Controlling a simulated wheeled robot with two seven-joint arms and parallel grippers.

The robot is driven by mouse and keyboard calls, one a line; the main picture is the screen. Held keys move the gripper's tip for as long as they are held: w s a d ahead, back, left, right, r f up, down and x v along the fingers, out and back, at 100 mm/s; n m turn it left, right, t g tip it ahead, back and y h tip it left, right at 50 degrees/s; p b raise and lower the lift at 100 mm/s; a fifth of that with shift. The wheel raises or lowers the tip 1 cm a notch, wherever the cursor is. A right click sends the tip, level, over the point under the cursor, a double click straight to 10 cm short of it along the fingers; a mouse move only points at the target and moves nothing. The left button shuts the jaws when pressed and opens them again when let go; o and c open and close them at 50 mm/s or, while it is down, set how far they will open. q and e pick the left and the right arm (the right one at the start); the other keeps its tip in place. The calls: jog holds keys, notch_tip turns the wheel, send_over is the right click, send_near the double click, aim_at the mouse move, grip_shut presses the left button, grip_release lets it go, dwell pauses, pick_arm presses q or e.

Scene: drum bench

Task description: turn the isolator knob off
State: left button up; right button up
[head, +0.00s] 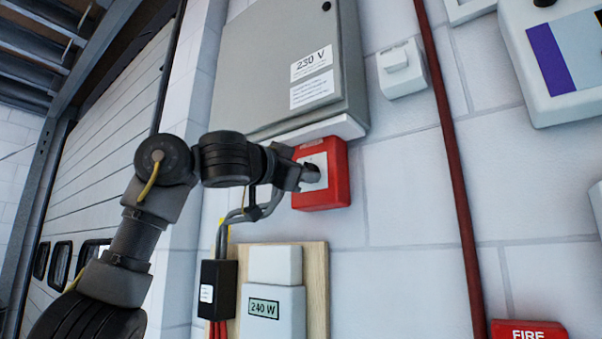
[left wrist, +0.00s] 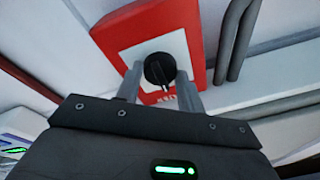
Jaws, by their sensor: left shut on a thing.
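The isolator is a red box (head: 338,188) with a white face plate, fixed to the wall below the grey cabinet. In the left wrist view the red box (left wrist: 205,20) fills the upper middle, and its round black knob (left wrist: 159,69) shows on the white plate. My left gripper (head: 312,174) reaches the front of the box from the left. In the left wrist view the two fingers of my left gripper (left wrist: 160,85) stand on either side of the knob and are shut on it. In the head view the knob is mostly hidden by the gripper. My right gripper is in neither view.
The grey 230 V cabinet (head: 300,75) hangs just above the box. A wooden board with a 240 W meter (head: 272,312) and a black box (head: 217,288) sit below. A red pipe (head: 450,150) runs down the wall at right. Bare wall lies between.

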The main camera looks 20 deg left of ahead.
pick_arm(q)
jog(key=shift+f, duration=0.1)
jog(key=o, duration=1)
jog(key=b+v, duration=0.7)
jog(key=v, duration=0.3)
jog(key=shift+s, duration=0.35)
